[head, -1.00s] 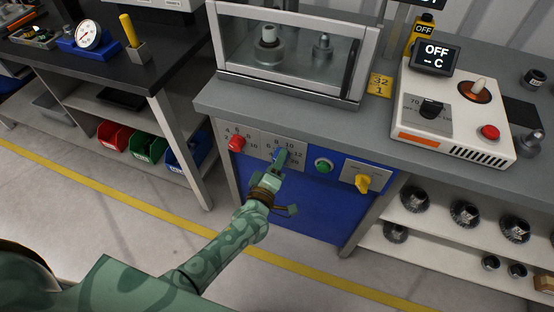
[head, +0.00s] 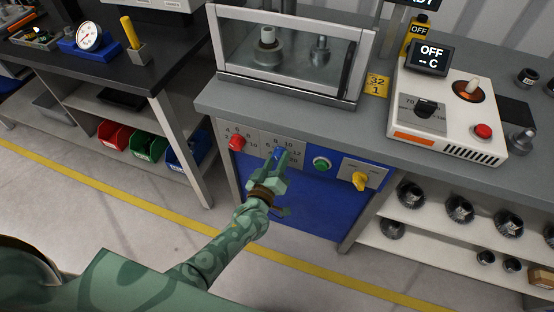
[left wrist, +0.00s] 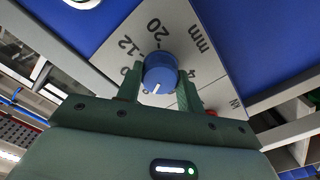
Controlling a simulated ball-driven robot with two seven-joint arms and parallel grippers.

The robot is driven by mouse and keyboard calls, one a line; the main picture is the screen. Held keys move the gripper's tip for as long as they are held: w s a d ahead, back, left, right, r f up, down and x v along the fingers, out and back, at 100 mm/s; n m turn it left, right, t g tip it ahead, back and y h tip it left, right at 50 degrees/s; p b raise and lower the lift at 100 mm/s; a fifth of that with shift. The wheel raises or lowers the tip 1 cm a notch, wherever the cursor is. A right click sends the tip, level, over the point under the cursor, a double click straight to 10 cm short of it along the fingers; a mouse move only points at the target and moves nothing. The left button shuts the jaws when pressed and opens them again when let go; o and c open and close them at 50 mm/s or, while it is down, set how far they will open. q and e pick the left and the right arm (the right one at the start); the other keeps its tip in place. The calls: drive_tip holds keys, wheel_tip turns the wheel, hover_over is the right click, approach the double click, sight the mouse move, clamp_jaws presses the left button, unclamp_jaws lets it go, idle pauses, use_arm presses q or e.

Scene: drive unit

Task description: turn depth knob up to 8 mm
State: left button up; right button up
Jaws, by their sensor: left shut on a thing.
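The blue depth knob (head: 277,153) sits on a grey scale plate on the front of the press bench. In the left wrist view the blue knob (left wrist: 160,73) is between my two fingers, with its white mark pointing down and slightly left. The printed 20, 12, 4 and mm show around it; the numbers at the mark are hidden by my gripper. My left gripper (head: 281,160) is shut on the knob, and its fingers (left wrist: 162,88) show on either side. My right gripper is not in view.
A red knob (head: 237,143) is left of the blue one. A green button (head: 321,164) and a yellow switch (head: 360,180) are to the right. The guarded press (head: 290,50) stands above on the bench (head: 300,117). The floor in front is clear.

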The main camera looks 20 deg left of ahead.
use_arm(q)
drive_tip(key=shift+s+f, duration=0.1)
drive_tip(key=shift+f, duration=0.05)
drive_tip(key=o, duration=1)
drive_tip(key=shift+s, duration=0.45)
drive_tip(key=s+p, duration=0.3)
drive_tip(key=s, duration=1.2)
drive_tip(key=shift+s+a, duration=0.2)
